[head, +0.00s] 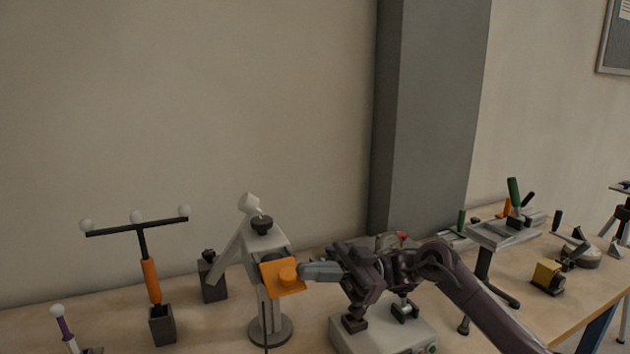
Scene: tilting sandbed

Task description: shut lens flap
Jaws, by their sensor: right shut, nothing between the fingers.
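The lens flap (283,277) is an orange square plate with a round orange knob, on the front of a grey device (265,240) on a stand with a round base. A dark round part shows just above the flap's upper edge; I cannot tell whether the flap is fully shut. My right gripper (305,272) reaches in from the right. Its fingers are shut and empty, and their tips are at the right side of the knob, touching or very near it. My left gripper is out of view.
A T-shaped bar with white balls and an orange handle (151,280) stands in a dark block at left. A grey box (390,335) sits below my right arm. A raised tray (506,232) and a yellow block (547,276) are at right. A pillar stands behind.

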